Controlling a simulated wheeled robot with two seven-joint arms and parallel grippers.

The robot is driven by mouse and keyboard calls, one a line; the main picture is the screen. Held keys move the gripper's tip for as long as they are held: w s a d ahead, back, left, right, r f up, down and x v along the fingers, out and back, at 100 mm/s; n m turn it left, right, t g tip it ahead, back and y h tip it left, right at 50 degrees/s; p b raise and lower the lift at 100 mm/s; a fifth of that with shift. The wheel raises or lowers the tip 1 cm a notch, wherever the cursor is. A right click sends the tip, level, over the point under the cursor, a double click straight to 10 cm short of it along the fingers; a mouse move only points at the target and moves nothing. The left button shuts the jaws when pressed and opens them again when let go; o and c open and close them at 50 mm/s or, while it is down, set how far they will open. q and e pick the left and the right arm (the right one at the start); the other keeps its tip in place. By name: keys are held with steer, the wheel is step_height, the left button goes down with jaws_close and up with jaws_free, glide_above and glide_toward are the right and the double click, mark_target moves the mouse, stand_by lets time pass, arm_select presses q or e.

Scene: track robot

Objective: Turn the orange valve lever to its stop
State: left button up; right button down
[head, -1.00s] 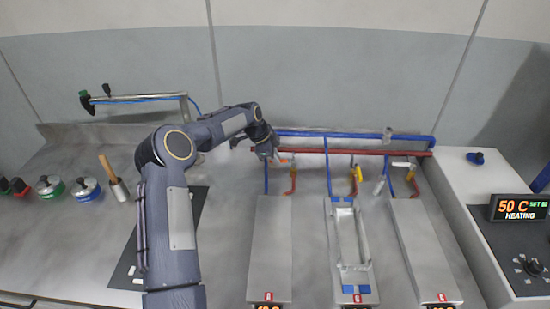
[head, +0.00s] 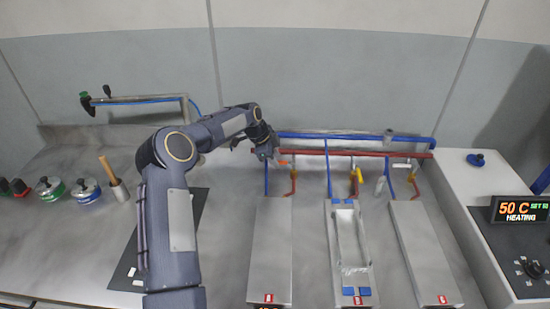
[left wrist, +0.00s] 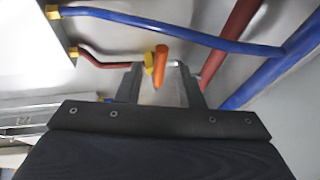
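The orange valve lever (left wrist: 160,65) stands out in the left wrist view, beside a yellow fitting (left wrist: 149,68) on the pipework. In the head view the lever (head: 284,162) shows small at the left end of the red pipe. My left gripper (left wrist: 159,82) is open, with one finger on each side of the lever and visible gaps between. In the head view my left gripper (head: 268,153) is right at the lever, and its fingers are partly hidden. My right gripper is not in view.
Blue pipe (head: 310,135) and red pipe (head: 325,152) run along the back. A yellow valve part (head: 356,175) is to the right. Long metal blocks, including the left one (head: 270,250), lie in front. A heating display (head: 520,209) stands at right. Lidded pots are far left.

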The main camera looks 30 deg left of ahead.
arm_select(q)
steer(key=b+v, duration=0.1)
steer(key=v, duration=0.6)
steer(key=shift+r+b, duration=0.25)
steer(key=shift+b, duration=0.05)
steer(key=shift+s+a, duration=0.1)
steer(key=shift+s, duration=0.05)
